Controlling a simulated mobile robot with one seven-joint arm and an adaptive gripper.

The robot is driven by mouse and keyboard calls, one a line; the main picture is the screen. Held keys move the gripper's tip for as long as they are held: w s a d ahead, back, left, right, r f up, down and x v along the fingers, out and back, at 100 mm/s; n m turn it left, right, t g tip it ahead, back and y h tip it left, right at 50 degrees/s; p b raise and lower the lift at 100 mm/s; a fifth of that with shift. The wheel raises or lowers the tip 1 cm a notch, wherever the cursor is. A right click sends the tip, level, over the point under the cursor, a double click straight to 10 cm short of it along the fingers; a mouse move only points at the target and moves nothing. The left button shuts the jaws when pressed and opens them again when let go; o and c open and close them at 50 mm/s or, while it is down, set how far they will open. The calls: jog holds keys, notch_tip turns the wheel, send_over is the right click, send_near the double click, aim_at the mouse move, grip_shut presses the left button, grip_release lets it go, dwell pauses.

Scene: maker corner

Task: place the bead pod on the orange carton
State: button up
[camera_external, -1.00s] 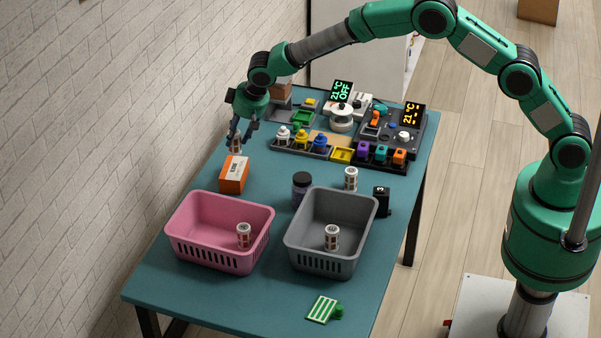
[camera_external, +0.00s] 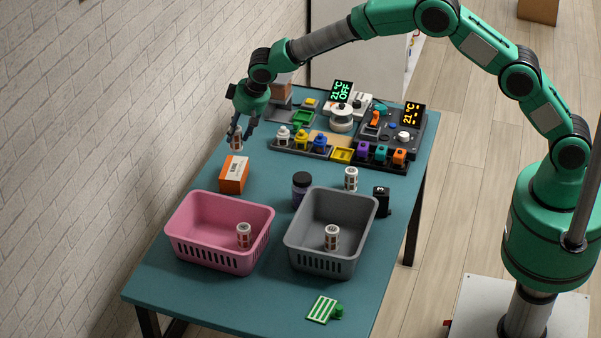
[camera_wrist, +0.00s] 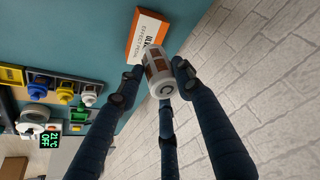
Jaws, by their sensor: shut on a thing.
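My gripper (camera_external: 238,132) is shut on a bead pod (camera_external: 236,143), a small white cylinder with brown panels. The pod is just behind the orange carton (camera_external: 235,175) in the external view and seems to be held above the table. In the wrist view the pod (camera_wrist: 159,76) sits between the fingers, with its round end towards the camera. The orange carton (camera_wrist: 134,44) shows beyond the pod there, partly hidden by it. The carton has a white label on its top, and nothing stands on it.
Similar pods stand in the pink basket (camera_external: 186,222), in the grey basket (camera_external: 309,256) and on the table (camera_external: 351,179) behind the grey one. A dark jar (camera_external: 301,188) is right of the carton. The brick wall (camera_external: 110,130) runs close along the left.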

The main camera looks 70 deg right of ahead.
aim_at(242, 142)
jog(key=shift+s+r, duration=0.1)
jog(key=shift+s, duration=0.05)
dwell(0.3)
jog(key=shift+f+b, duration=0.7)
jog(key=shift+f, duration=2.45)
jog(key=shift+f+b, duration=0.35)
jog(key=shift+f, duration=1.5)
